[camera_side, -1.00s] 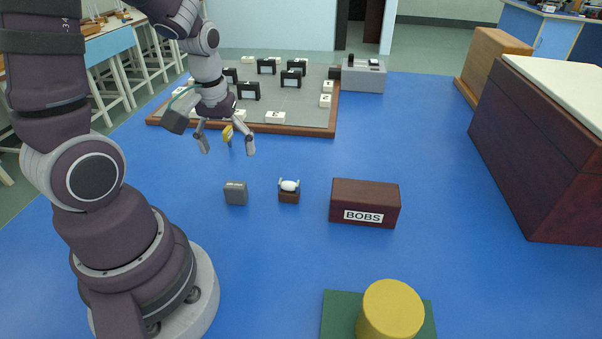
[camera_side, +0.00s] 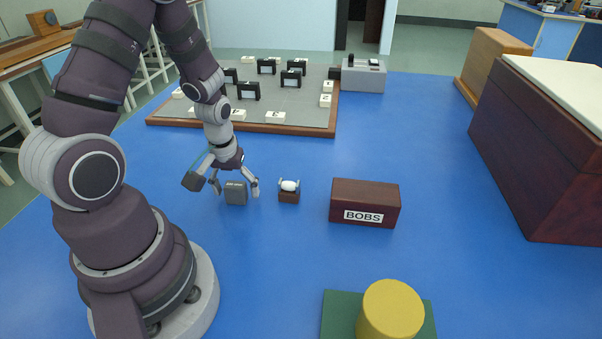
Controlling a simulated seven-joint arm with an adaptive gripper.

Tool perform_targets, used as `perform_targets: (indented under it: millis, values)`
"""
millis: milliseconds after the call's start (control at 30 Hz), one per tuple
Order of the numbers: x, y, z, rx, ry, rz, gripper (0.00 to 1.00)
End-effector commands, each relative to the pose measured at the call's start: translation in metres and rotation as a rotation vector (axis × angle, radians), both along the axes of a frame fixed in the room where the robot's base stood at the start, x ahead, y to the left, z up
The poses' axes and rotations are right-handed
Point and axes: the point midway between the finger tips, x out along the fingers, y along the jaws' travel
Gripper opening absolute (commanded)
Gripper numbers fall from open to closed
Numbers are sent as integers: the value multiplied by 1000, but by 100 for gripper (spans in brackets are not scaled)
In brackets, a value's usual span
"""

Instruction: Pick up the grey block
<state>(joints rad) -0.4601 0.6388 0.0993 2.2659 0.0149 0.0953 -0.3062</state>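The grey block (camera_side: 236,194) stands upright on the blue table, left of the small brown stand. My gripper (camera_side: 236,190) points down over the block, with its fingers spread. One finger is to the left of the block and the other to the right, with a gap showing on the right side. The gripper is open. Whether the left finger touches the block is hard to tell.
A small brown stand with a white object (camera_side: 289,191) is close to the right of my gripper. A dark red box labelled BOBS (camera_side: 364,203) stands further right. A grey board (camera_side: 300,109) with several pieces lies behind.

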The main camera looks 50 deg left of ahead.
Motion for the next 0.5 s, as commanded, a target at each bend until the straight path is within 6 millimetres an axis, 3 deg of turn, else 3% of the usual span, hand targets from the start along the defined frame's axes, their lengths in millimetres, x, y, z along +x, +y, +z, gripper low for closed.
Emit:
perform_targets:
  millis: [67, 400, 500]
  values:
    - [0, 0, 0, 0, 0, 0, 53]
    - [0, 0, 0, 0, 0, 0, 9]
    - [0, 0, 0, 0, 0, 0, 9]
